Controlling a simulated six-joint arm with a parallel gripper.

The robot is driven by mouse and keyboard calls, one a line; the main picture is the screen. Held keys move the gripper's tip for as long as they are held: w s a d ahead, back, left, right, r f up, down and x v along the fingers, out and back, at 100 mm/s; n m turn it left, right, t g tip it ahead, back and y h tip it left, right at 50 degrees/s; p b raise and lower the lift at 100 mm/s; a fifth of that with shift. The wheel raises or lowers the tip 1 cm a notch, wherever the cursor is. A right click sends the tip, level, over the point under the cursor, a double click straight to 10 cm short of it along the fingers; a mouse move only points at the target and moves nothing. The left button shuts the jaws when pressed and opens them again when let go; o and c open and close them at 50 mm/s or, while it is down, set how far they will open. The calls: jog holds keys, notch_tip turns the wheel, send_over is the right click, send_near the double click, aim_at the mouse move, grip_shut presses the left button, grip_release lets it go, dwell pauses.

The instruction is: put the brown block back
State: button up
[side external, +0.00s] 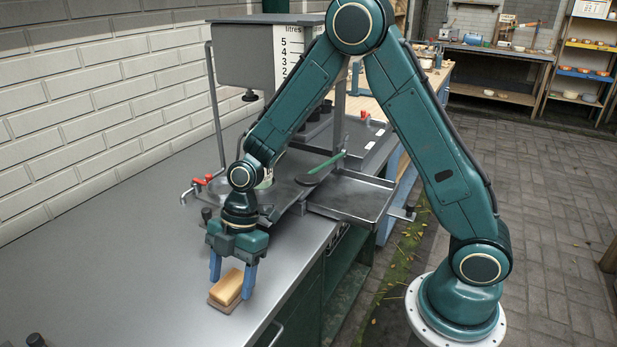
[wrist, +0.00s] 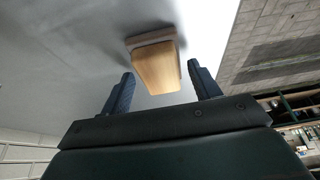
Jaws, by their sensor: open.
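The brown block (side external: 228,287) lies on the grey bench top near its front edge. Its upper part is light tan, and a darker, brownish layer shows beneath it. It also shows in the wrist view (wrist: 156,68), ahead of and between the fingers. My gripper (side external: 232,282) is open and points down, with its two blue fingers apart on either side of the block's far end. In the wrist view the fingers (wrist: 162,88) are apart with nothing between their tips but the block beyond. I cannot tell whether a finger touches it.
A white brick wall (side external: 90,110) runs along the left. The bench left of the block is clear.

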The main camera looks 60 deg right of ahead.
jog(key=v, duration=1.2)
jog(key=shift+r, duration=0.2)
dwell(0.4)
jog(key=s+d+r+m+t+h, duration=0.1)
jog(key=s+d+r+m+t, duration=0.1)
jog(key=s+m, duration=0.4)
jog(key=s+d+r+m+t+h, duration=0.1)
jog(key=s+d+r+m, duration=0.3)
jog(key=s, duration=0.4)
jog(key=s+d+r+m+t+h, duration=0.2)
jog(key=s+d+r+m, duration=0.1)
jog(key=s+m, duration=0.4)
jog(key=shift+r+m+t, duration=0.3)
jog(key=shift+r+m, duration=0.2)
jog(key=shift+r, duration=0.25)
